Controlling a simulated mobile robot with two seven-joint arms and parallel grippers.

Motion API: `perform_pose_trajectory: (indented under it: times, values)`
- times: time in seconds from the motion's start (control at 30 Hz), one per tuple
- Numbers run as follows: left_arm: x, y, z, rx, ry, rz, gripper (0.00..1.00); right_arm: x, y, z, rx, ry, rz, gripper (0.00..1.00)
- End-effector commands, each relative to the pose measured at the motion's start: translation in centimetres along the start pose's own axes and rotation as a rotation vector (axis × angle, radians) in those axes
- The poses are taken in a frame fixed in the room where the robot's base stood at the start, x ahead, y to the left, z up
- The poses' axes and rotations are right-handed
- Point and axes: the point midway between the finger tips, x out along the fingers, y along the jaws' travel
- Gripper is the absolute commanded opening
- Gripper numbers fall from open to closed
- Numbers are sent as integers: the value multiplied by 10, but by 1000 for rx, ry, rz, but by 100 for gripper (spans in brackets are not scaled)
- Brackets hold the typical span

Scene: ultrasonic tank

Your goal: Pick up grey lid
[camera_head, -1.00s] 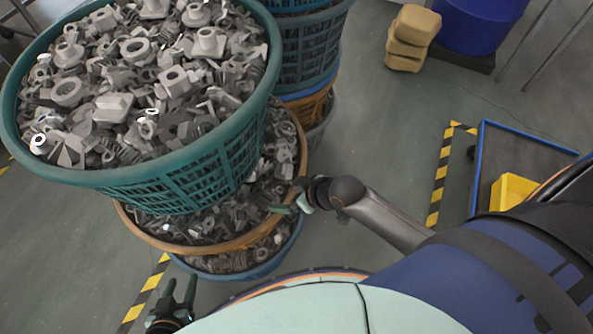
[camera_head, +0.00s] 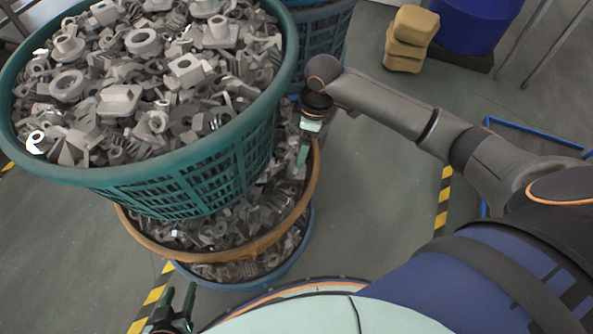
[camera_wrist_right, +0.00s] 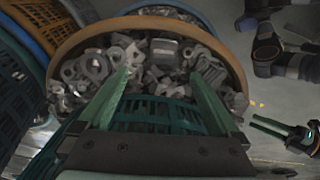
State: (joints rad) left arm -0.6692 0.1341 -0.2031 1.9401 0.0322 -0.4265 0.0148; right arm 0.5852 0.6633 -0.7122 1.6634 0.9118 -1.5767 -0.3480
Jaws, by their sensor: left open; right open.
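I cannot make out a grey lid for certain in either view; many grey parts look alike. Loose grey metal parts (camera_head: 140,70) fill the teal basket (camera_head: 200,182) at the upper left. More grey parts lie in the orange-rimmed basket (camera_head: 262,240) below it. My right gripper (camera_head: 303,155) hangs over that lower basket, beside the teal wall. In the right wrist view my right gripper (camera_wrist_right: 159,72) is open, its two fingers apart with nothing held between them. My left gripper (camera_head: 179,291) is open and empty at the lower left, near the baskets.
A blue basket (camera_head: 265,284) is lowest in the stack. More stacked baskets (camera_head: 325,45) stand behind. Tan blocks (camera_head: 407,42) and a blue barrel (camera_head: 470,22) are at the back right. Striped tape (camera_head: 442,205) marks the floor. The floor between is clear.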

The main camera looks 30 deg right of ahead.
Motion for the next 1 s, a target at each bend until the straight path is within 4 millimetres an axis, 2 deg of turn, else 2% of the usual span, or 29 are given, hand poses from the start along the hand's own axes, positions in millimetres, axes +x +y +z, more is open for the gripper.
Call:
perform_pose_trajectory:
  times: [0.03,0.1,0.37,0.63,0.77,0.97,1.0]
  values:
    - [3,0,1,0,1,2,50,12,-1,0,0,-1,-2,98]
    - [4,1,1,1,0,4,50,23,-1,0,1,0,-2,98]
    - [7,3,0,2,1,8,50,45,-2,0,1,1,0,98]
    - [13,4,2,3,1,14,50,83,-7,1,1,1,0,98]
    - [13,6,2,4,1,17,50,90,-7,1,0,2,3,98]
    - [12,6,0,4,3,18,50,90,-7,1,0,2,3,98]
    - [12,6,0,5,3,18,50,90,-7,1,0,2,3,95]
